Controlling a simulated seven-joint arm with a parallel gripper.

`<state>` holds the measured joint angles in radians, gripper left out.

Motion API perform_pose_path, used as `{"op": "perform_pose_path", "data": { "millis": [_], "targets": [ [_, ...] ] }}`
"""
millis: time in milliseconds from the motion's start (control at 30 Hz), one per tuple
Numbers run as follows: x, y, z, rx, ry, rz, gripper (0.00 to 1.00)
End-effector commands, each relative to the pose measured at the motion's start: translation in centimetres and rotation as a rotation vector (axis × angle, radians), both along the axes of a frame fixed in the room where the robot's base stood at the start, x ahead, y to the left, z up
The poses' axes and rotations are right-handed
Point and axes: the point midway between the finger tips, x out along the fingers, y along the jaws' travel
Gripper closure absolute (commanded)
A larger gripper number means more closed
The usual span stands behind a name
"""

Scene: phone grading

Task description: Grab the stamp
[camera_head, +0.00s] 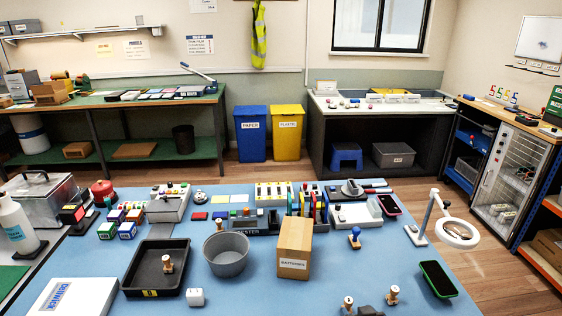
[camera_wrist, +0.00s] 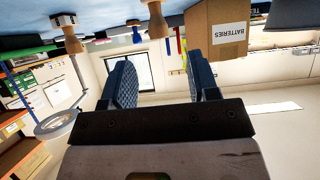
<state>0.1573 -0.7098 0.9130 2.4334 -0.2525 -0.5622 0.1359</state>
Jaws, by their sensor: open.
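Several wooden-handled stamps are in view. In the head view, one stamp (camera_head: 167,264) stands in a black tray (camera_head: 135,284). Two more, a left stamp (camera_head: 348,303) and a right stamp (camera_head: 392,295), stand near the front edge of the blue table. A blue-handled stamp (camera_head: 354,237) stands right of the batteries box. In the upside-down wrist view, one wooden stamp (camera_wrist: 157,20) appears between the finger directions and another (camera_wrist: 65,22) farther left. My gripper (camera_wrist: 162,58) is open, with nothing between its fingers. Which stamp is meant cannot be told.
The batteries box (camera_head: 294,248) and a grey bowl (camera_head: 226,254) stand mid-table. A ring magnifier (camera_head: 459,233) and a green-screened phone (camera_head: 438,279) are at the right. A white box (camera_head: 78,296) and a small white cube (camera_head: 195,297) lie at front left.

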Motion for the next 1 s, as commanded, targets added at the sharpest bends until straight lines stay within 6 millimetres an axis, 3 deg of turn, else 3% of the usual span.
{"op": "perform_pose_path", "data": {
  "millis": [467,1000],
  "targets": [
    [0.0,0.0,-0.3,0.003,-0.013,0.003,0.45],
    [2.2,0.0,-1.5,0.003,-0.013,0.003,0.45]
  ]
}}
